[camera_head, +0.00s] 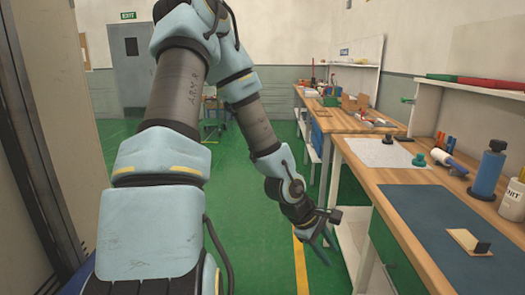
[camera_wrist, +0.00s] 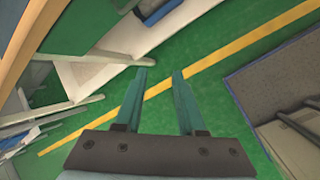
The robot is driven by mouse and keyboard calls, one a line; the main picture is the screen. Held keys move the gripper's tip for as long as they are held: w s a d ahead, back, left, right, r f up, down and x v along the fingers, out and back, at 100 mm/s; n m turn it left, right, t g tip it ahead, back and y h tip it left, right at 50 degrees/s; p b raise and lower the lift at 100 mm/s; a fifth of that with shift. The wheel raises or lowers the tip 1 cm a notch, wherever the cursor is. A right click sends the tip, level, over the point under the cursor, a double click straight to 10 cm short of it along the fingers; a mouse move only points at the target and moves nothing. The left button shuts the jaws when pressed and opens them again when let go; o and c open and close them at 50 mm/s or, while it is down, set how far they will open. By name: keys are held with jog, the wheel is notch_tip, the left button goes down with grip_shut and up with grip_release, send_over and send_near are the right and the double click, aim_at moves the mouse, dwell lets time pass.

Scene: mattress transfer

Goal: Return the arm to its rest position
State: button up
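My arm reaches forward and down from the upper left of the head view. My gripper (camera_head: 327,254) hangs over the green floor, left of the near workbench and apart from it. In the wrist view my gripper (camera_wrist: 158,72) shows two teal fingers spread apart. Only green floor and a yellow line show between them, so it is open and empty.
A near workbench (camera_head: 370,168) with a dark blue mat (camera_head: 440,225) runs along the right. A blue bottle (camera_head: 488,170) stands on it. A second workbench (camera_head: 330,118) stands farther back. Green floor (camera_head: 255,230) with a yellow line is clear below the arm. A grey door (camera_head: 133,62) is behind.

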jog(key=w+a+r+m+t+y, duration=0.1)
jog(key=a+r+m+y, duration=0.1)
jog(key=a, duration=0.4)
jog(key=w+a+r+m+y, duration=0.1)
jog(key=a+m+y, duration=0.15)
jog(key=a, duration=0.45)
jog(key=s+a+r+m, duration=0.1)
jog(key=a+r+m, duration=0.2)
jog(key=a+r, duration=0.1)
jog(key=s+a+r+m+y, duration=0.1)
jog(key=s+a+r+m, duration=0.1)
jog(key=a, duration=0.4)
notch_tip(320, 180, up, 3)
jog(key=shift+s+f+m, duration=0.1)
jog(key=shift+s+m, duration=0.2)
jog(key=shift+m, duration=0.25)
jog(key=shift+y, duration=0.25)
